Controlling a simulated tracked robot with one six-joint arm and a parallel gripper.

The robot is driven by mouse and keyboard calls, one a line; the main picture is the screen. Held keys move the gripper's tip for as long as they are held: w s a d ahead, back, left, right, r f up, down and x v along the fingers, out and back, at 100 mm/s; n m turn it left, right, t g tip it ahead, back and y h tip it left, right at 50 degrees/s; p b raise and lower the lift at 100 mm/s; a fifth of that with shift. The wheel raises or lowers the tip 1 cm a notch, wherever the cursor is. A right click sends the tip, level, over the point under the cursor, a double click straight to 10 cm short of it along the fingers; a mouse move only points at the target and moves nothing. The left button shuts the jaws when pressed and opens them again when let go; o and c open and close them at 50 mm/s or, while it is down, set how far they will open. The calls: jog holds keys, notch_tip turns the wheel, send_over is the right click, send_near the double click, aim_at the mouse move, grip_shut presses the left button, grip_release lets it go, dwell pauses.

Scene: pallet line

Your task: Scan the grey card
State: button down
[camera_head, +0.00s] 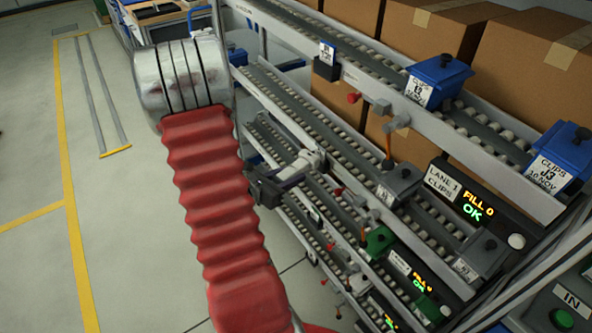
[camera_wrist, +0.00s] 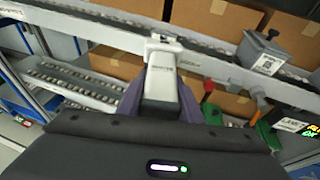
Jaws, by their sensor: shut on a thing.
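My gripper (camera_head: 285,180) is shut on a pale grey and white hand-held scanner (camera_head: 303,163). In the wrist view the scanner (camera_wrist: 160,85) sits between the two dark purple fingers, its head pointing away toward the rack. A grey bin (camera_head: 403,178) with a label card (camera_head: 385,196) stands on a middle lane, right of the scanner and apart from it. A grey bin (camera_wrist: 262,47) with a card (camera_wrist: 268,65) also shows at upper right in the wrist view. Another grey bin (camera_head: 482,252) with a card stands lower right. I cannot tell which card is the grey one.
The roller rack (camera_head: 350,75) slopes across the right side. Blue bins (camera_head: 437,82) stand on its top lane, a green bin (camera_head: 379,241) lower down. Red and orange knobs stick out near the scanner. A lane display (camera_head: 472,205) reads "FILL 0 OK". Floor at left is clear.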

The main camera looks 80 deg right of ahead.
jog(key=shift+w+a, duration=0.4)
jog(key=shift+a, duration=0.3)
jog(key=shift+w+a, duration=0.45)
jog(key=shift+a, duration=0.3)
jog(key=shift+w+a, duration=0.4)
jog(key=shift+a, duration=0.3)
